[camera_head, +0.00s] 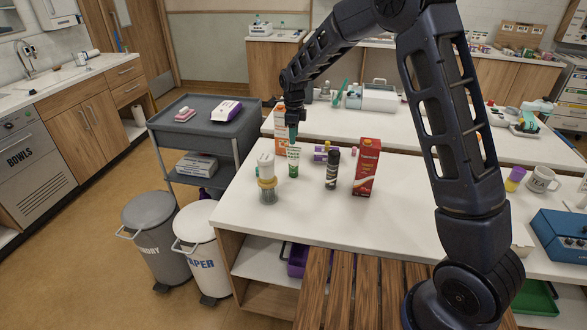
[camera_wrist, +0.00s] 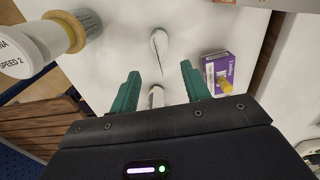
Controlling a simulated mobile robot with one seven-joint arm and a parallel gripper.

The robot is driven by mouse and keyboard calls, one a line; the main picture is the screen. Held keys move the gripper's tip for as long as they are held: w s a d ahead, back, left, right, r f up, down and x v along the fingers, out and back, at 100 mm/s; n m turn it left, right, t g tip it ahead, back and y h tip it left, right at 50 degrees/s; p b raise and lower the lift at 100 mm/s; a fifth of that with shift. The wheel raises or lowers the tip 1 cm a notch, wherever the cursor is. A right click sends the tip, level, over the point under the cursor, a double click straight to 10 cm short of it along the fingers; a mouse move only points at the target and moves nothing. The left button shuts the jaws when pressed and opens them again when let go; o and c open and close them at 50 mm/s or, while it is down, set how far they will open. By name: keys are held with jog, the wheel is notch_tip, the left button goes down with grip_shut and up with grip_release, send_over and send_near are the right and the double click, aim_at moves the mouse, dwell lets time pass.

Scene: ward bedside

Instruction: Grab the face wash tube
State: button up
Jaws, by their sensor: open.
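The face wash tube (camera_head: 293,162) is white and green and stands upright on the white counter in the head view. My gripper (camera_head: 292,133) has teal fingers pointing down just above the tube's top. In the wrist view my gripper (camera_wrist: 160,72) is open, with one finger on each side and a gap between them. A pale narrow shape (camera_wrist: 156,97) shows in that gap, and a pale rounded shape (camera_wrist: 158,43) with a dark line lies beyond it. I cannot tell for sure which is the tube.
A white and yellow-brown container (camera_head: 267,175) stands close left of the tube. An orange carton (camera_head: 280,122) is behind it. A purple box (camera_head: 321,153), a dark bottle (camera_head: 333,170) and a red carton (camera_head: 367,168) stand to the right. The counter front (camera_head: 310,205) is clear.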

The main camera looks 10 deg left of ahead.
aim_at(294, 154)
notch_tip(294, 154, down, 10)
jog(key=shift+s+r, duration=0.1)
jog(key=shift+r, duration=0.1)
grip_shut()
dwell(0.4)
